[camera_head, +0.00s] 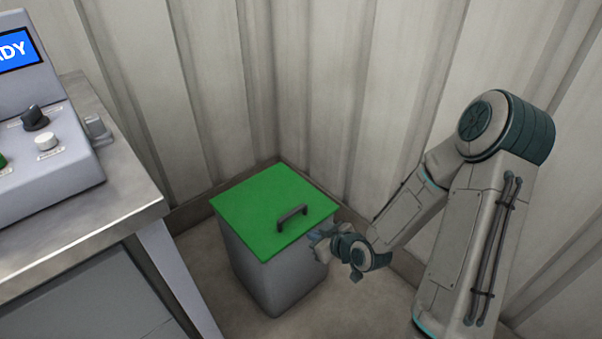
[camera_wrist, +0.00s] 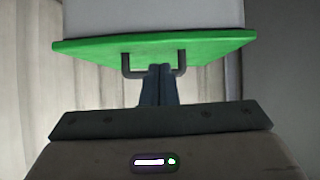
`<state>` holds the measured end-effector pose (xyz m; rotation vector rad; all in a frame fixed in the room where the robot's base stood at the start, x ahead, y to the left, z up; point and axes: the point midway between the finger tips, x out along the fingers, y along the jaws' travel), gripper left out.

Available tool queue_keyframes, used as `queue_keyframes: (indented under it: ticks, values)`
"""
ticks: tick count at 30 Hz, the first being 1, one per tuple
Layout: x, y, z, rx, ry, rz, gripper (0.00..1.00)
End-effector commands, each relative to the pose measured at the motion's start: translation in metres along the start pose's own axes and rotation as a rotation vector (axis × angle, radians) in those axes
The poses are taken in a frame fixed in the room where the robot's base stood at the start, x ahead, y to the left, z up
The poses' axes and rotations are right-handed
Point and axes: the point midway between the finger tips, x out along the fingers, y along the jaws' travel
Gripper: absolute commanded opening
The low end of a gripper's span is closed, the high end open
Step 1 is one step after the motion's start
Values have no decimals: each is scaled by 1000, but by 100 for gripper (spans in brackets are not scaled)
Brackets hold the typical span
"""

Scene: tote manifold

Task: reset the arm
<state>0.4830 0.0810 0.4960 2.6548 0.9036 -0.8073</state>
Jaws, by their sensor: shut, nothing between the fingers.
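My gripper (camera_head: 316,236) is at the end of my arm, beside the right edge of a grey bin with a green lid. In the wrist view my gripper (camera_wrist: 159,70) is shut and empty, its fingertips near the lid's dark handle. The wrist view appears upside down relative to the bin. The green lid (camera_head: 262,207) lies on the bin and has a dark handle (camera_head: 291,214) on top. The lid (camera_wrist: 90,51) and handle (camera_wrist: 181,70) also show in the wrist view. I cannot tell whether the fingers touch the handle.
The grey bin (camera_head: 270,280) stands on the floor in a corner of ribbed pale walls (camera_head: 330,90). A metal table (camera_head: 125,190) at the left carries a control box (camera_head: 60,150) with a blue screen and knobs. Floor shows between table and bin.

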Motion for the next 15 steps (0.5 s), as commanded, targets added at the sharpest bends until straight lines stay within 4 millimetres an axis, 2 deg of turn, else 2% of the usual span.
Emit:
queue_keyframes:
  ticks: [5,8,11,15]
  values:
    - [-3,1,-3,-4,-9,3,0]
    - [-16,6,-14,-17,-56,13,0]
    - [-39,15,-32,-33,-148,39,0]
    - [-86,31,-65,-34,-303,103,0]
